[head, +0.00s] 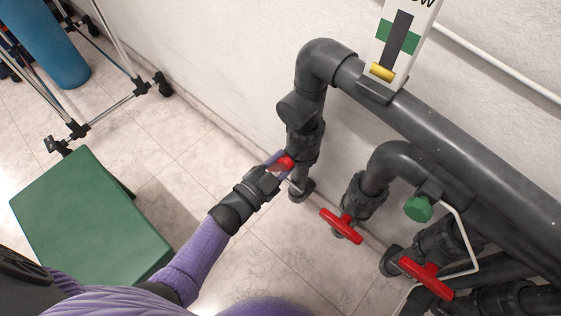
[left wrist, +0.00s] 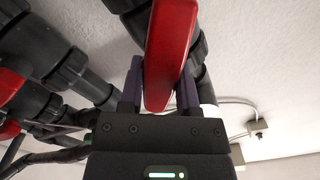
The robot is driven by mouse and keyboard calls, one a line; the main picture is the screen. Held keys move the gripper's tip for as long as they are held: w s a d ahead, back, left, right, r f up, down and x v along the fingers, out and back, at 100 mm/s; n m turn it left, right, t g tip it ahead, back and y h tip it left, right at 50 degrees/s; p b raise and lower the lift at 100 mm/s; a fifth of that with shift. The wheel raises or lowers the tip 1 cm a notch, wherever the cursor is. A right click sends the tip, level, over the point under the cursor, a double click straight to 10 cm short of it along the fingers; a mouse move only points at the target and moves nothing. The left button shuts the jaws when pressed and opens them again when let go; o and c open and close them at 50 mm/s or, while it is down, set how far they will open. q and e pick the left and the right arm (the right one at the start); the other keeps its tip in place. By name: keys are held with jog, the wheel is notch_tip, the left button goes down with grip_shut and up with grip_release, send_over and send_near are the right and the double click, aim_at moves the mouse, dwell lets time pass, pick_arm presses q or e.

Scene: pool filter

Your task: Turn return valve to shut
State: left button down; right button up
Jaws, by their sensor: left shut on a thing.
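A red valve handle (head: 284,163) sits on the leftmost vertical grey pipe in the head view. My left gripper (head: 278,166) is shut on this handle. In the left wrist view the red handle (left wrist: 170,55) stands between the two fingers of my left gripper (left wrist: 160,88). Two more red valve handles show in the head view, one in the middle (head: 341,226) and one at the lower right (head: 426,277). No label tells which one is the return valve. My right gripper is not in view.
Thick grey pipes (head: 450,140) run along the white wall. A flow gauge (head: 402,40) with a yellow float stands on the top pipe. A green knob (head: 418,209) is at the right. A green box (head: 90,215) and a wheeled rack (head: 110,100) stand at the left. Tiled floor is open between.

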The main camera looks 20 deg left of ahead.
pick_arm(q)
jog(key=shift+f+m, duration=0.15)
jog(key=shift+m, duration=0.45)
jog(key=shift+s+m, duration=0.1)
jog(key=shift+m, duration=0.3)
jog(key=m, duration=0.1)
jog(key=m+b, duration=0.1)
jog(key=m, duration=0.1)
jog(key=shift+d+f+m, duration=0.15)
jog(key=shift+m, duration=0.15)
jog(key=m+b, duration=0.1)
jog(key=m, duration=0.2)
jog(key=shift+f, duration=0.15)
jog(key=shift+m+b, duration=0.35)
jog(key=shift+m, duration=0.65)
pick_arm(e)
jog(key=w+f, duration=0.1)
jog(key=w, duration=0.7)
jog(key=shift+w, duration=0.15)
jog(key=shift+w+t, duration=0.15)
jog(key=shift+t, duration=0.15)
